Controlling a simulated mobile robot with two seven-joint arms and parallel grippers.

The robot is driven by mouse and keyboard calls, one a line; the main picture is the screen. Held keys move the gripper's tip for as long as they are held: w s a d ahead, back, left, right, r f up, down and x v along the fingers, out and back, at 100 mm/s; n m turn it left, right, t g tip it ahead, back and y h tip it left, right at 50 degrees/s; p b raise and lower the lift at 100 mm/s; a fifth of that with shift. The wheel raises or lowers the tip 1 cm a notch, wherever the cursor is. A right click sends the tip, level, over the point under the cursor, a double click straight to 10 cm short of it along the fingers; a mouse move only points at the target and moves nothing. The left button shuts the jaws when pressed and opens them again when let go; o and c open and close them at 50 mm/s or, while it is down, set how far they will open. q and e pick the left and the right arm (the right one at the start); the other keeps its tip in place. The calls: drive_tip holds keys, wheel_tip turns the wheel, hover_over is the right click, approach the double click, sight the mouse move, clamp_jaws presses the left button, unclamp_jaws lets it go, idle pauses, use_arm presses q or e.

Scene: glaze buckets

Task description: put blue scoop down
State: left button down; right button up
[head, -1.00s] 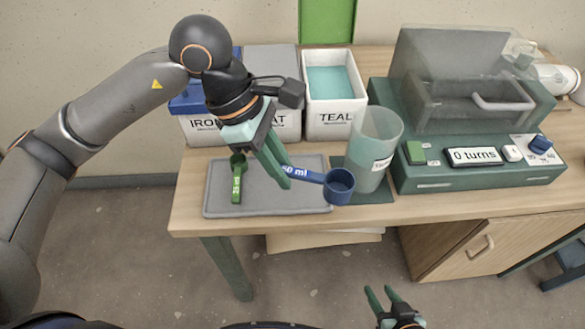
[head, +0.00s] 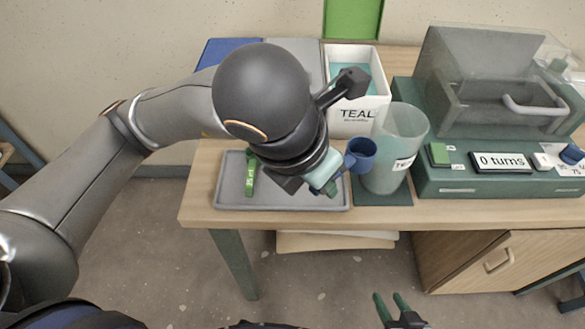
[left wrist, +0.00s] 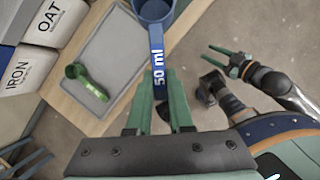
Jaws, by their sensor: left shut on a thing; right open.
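The blue scoop (head: 360,155), marked 50 ml, is held by my left gripper (head: 326,185) above the right side of the grey tray (head: 284,205), near the clear beaker. In the left wrist view, its handle (left wrist: 157,62) lies between the green fingers of the left gripper (left wrist: 160,115). The cup end points away from the fingers and is cut by the top edge. A green scoop (head: 250,173) lies on the left part of the tray. My right gripper (head: 393,308) is open and empty, low in front of the table.
A clear beaker (head: 412,140) stands on a green mat (head: 382,191) right of the tray. The TEAL bucket (head: 352,118) is behind. A green machine (head: 480,178) reading 0 turns is at right. The tray's middle is partly hidden by my left arm.

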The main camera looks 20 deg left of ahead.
use_arm(q)
drive_tip(key=w+a+f, duration=0.3)
drive_tip(key=w+a, duration=0.1)
drive_tip(key=a, duration=0.1)
drive_tip(key=b, duration=0.1)
hover_over(278, 187)
drive_tip(key=s+d, duration=0.1)
wheel_tip(278, 187, down, 4)
drive_tip(key=shift+d+f, duration=0.15)
drive_tip(key=shift+w+a+f, duration=0.3)
drive_tip(key=shift+a+f, duration=0.15)
drive_tip(key=shift+f, duration=0.2)
wheel_tip(278, 187, down, 4)
drive_tip(key=shift+w+a+r+b, duration=0.15)
drive_tip(key=shift+r+b, duration=0.05)
drive_tip(key=shift+b, duration=0.2)
drive_tip(key=c, duration=0.8)
unclamp_jaws()
drive_tip(key=shift+p+v, duration=1.05)
drive_tip(key=shift+v, duration=5)
